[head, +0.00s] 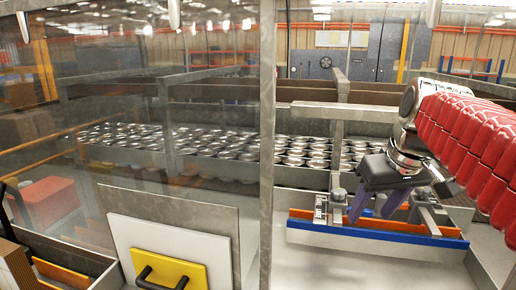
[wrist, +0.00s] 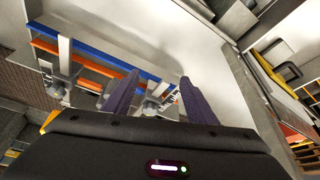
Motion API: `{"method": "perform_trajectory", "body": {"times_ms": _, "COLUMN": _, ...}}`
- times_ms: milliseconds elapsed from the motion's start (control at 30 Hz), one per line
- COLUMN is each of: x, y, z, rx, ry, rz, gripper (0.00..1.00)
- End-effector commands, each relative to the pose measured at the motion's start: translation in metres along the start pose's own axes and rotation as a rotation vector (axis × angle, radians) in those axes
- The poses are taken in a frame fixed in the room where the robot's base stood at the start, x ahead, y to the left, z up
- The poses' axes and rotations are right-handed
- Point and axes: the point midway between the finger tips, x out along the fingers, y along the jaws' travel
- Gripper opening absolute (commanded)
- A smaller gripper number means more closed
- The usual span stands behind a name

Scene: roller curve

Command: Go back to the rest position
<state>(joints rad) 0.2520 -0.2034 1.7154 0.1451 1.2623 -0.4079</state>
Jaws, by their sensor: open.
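My gripper (head: 376,208) hangs at the end of my red-sleeved arm at the right of the head view, in front of a metal bracket assembly with a blue-edged strip (head: 380,237). Its two dark purple fingers point down. In the wrist view my gripper (wrist: 162,97) shows its two fingers spread apart with nothing between them. The blue-edged strip (wrist: 88,46) and metal clamps (wrist: 65,65) lie beyond the fingers there. I cannot tell whether a finger touches the brackets.
A metal post (head: 267,150) and a glass panel (head: 130,110) stand left of my arm. Many round metal cans (head: 230,143) sit on the conveyor behind. A yellow plate with a black handle (head: 165,275) is at lower left. The pale surface (head: 330,268) below the strip is bare.

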Motion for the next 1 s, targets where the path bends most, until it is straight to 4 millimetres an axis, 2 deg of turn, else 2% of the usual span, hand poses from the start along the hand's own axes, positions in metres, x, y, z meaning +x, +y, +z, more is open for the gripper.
{"method": "perform_trajectory", "body": {"times_ms": 33, "x": 0.002, "y": -0.01, "z": 0.011, "rx": 0.005, "ry": 0.004, "rz": 0.004, "gripper": 0.52}}
{"method": "perform_trajectory", "body": {"times_ms": 300, "x": 0.023, "y": -0.048, "z": 0.071, "rx": 0.051, "ry": 0.028, "rz": 0.028, "gripper": 0.52}}
{"method": "perform_trajectory", "body": {"times_ms": 700, "x": 0.071, "y": -0.09, "z": 0.167, "rx": 0.105, "ry": 0.077, "rz": 0.048, "gripper": 0.52}}
{"method": "perform_trajectory", "body": {"times_ms": 833, "x": 0.085, "y": -0.098, "z": 0.191, "rx": 0.119, "ry": 0.09, "rz": 0.049, "gripper": 0.52}}
{"method": "perform_trajectory", "body": {"times_ms": 1000, "x": 0.093, "y": -0.101, "z": 0.203, "rx": 0.126, "ry": 0.097, "rz": 0.051, "gripper": 0.52}}
